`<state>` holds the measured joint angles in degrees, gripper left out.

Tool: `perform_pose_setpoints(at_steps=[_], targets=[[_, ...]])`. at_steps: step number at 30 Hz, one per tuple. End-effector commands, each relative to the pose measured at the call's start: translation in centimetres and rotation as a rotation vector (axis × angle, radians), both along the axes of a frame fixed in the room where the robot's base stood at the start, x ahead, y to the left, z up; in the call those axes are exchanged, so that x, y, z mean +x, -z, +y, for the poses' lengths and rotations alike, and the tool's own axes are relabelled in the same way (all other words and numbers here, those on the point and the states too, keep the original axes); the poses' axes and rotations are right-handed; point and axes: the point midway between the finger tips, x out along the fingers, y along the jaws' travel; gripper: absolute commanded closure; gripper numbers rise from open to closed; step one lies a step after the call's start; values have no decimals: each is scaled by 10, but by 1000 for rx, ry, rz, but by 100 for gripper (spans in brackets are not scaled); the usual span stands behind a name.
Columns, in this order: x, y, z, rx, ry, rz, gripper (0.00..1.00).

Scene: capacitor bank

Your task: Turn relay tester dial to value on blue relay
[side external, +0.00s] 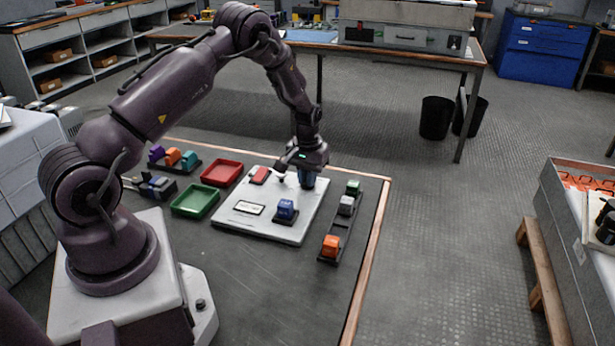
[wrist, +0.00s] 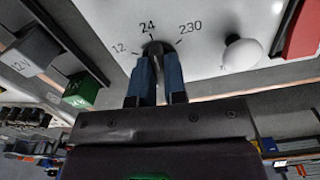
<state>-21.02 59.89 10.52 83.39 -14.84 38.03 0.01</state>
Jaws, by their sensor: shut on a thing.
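The relay tester (side external: 262,226) is a white panel on the dark table. A blue relay (side external: 287,208) sits upright near its front; its value is too small to read. The dark dial (wrist: 154,47) is in the wrist view, with the marks 12, 24 and 230 around it. My gripper (wrist: 158,66) is shut on the dial, its blue fingers on either side. The fingers partly hide the dial, and I cannot tell its exact setting. In the side view my gripper (side external: 307,180) is low over the panel's far right part.
The panel also carries a white knob (wrist: 242,54), a red part (side external: 259,175) and a small display (side external: 249,208). A relay rack (side external: 340,234) stands right of it. A red tray (side external: 222,173) and a green tray (side external: 194,200) lie left. The front table is clear.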

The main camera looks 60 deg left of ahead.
Motion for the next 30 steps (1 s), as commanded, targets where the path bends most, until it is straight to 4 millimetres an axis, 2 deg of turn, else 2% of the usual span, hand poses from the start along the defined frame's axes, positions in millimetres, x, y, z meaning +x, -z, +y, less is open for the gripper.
perform_pose_setpoints(at_steps=[9, 24, 25, 27, 28, 30], targets=[[-1, -1, 0, -3, -106, 3, 100], [-1, -1, 0, -3, -121, 3, 100], [-1, -1, 0, -3, -121, 3, 83], [-1, -1, 0, -3, -121, 3, 67], [0, -1, 0, -3, -121, 3, 62], [0, -1, 0, -2, -121, 2, 62]])
